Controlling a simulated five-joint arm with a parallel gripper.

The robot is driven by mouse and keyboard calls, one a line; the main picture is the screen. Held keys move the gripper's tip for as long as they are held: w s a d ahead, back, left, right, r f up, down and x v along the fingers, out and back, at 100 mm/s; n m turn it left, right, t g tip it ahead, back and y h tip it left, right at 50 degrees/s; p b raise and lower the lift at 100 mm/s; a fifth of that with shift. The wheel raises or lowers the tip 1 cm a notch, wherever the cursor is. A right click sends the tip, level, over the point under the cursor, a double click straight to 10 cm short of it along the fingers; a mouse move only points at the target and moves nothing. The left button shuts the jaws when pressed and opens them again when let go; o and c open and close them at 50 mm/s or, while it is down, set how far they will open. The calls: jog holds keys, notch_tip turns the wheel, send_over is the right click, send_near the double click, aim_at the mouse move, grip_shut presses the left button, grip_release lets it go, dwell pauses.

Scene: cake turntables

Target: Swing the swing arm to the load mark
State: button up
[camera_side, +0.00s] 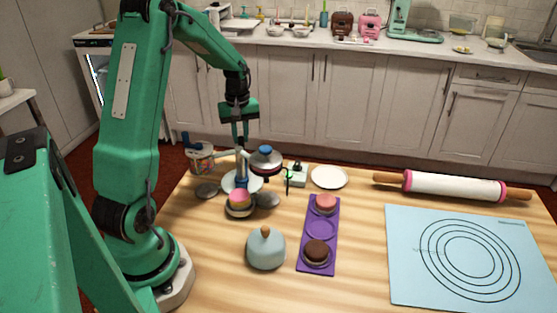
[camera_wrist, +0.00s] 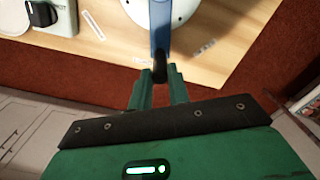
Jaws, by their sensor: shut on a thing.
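The swing arm (camera_wrist: 160,28) is a blue bar in the wrist view, reaching from a white round base (camera_wrist: 186,10) toward my gripper (camera_wrist: 160,88). A dark rounded end of the bar sits between my fingers, and they are shut on it. In the side view my gripper (camera_side: 240,142) points down at the back of the turntable stand, above its blue post (camera_side: 241,172). I cannot read which is the load mark.
A small box with a black knob (camera_wrist: 42,14) stands nearby. A grey dome (camera_side: 265,250) and purple tray (camera_side: 331,215) are in front.

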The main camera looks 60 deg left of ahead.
jog(key=shift+w+d, duration=0.55)
jog(key=shift+w, duration=0.2)
jog(key=shift+w+d, duration=0.2)
jog(key=shift+w, duration=0.05)
jog(key=o, duration=0.8)
notch_tip(320, 180, up, 7)
dwell(0.8)
